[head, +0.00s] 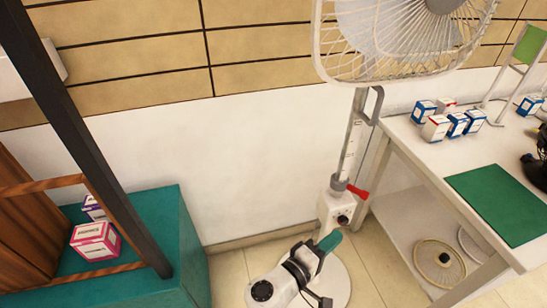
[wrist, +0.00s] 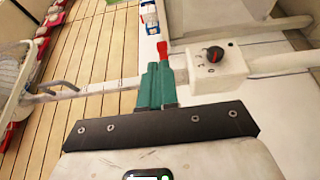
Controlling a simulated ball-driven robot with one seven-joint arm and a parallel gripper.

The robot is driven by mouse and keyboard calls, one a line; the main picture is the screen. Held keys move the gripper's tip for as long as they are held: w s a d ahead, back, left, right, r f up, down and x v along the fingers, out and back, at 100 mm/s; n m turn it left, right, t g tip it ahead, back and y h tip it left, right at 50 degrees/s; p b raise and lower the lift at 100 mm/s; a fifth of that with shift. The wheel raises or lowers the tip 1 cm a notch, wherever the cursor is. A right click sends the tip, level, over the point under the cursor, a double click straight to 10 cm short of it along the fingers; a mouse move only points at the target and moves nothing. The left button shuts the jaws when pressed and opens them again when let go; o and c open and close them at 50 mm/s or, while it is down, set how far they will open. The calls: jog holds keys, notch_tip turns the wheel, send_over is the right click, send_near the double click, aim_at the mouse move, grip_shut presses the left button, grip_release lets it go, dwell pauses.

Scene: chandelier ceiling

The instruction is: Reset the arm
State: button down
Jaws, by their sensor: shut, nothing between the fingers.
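My gripper (head: 330,240) is low at the bottom middle of the head view, in front of the fan's base. Its green fingers also show in the wrist view (wrist: 157,84), pressed together with nothing between them. In the wrist view they point at the fan's post. A red lever (wrist: 162,50) appears just past the fingertips there; I cannot tell if they touch it. The lever also shows in the head view (head: 357,191), on the post above my gripper.
A standing fan (head: 351,150) rises close by, with a dial box (wrist: 217,61). A white table (head: 408,135) at right holds several small boxes and a green mat (head: 500,203). A teal cabinet (head: 160,215) with boxes stands at left. Floor between is partly clear.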

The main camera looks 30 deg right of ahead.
jog(key=shift+s+d, duration=0.1)
jog(key=s+d+f+m+g+y+p, duration=0.1)
jog(key=s+f+g+y+p, duration=0.1)
jog(key=s+y, duration=0.35)
jog(key=s+d+f+m+g+y+p, duration=0.1)
jog(key=s+d+m+y+p, duration=0.1)
jog(key=s+y, duration=0.3)
jog(key=s+a+r+n+t+y+p, duration=0.1)
jog(key=s+a+r+y+p, duration=0.2)
jog(key=s+a+y, duration=0.3)
jog(key=shift+a+y, duration=0.55)
jog(key=shift+a, duration=0.6)
jog(key=shift+s+d+r, duration=0.1)
jog(key=shift+d, duration=0.05)
